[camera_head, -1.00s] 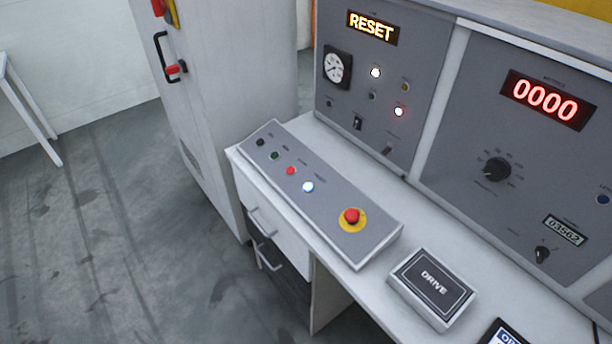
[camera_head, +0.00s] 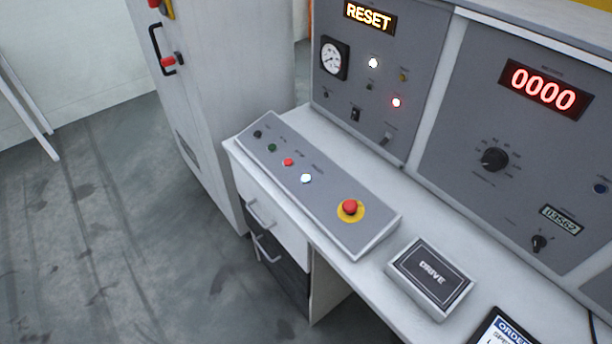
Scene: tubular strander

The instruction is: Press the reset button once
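The sloped button box (camera_head: 325,205) lies on the white desk. It carries a row of small buttons: a black one (camera_head: 257,134), a green one (camera_head: 272,147), a red one (camera_head: 288,162) and a lit white-blue one (camera_head: 306,178). Their labels are too small to read, so I cannot tell which one is marked reset. A red mushroom button (camera_head: 349,207) on a yellow disc sits at the box's near right end. A lit display (camera_head: 369,16) on the upright panel reads RESET. Neither of my grippers is in view.
The upright panel (camera_head: 470,130) behind the desk holds a gauge (camera_head: 334,58), lamps, knobs and a red 0000 display (camera_head: 543,90). A DRIVE box (camera_head: 431,278) and a dark tablet-like item (camera_head: 503,329) lie on the desk. A grey cabinet (camera_head: 215,90) stands left; open floor lies front left.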

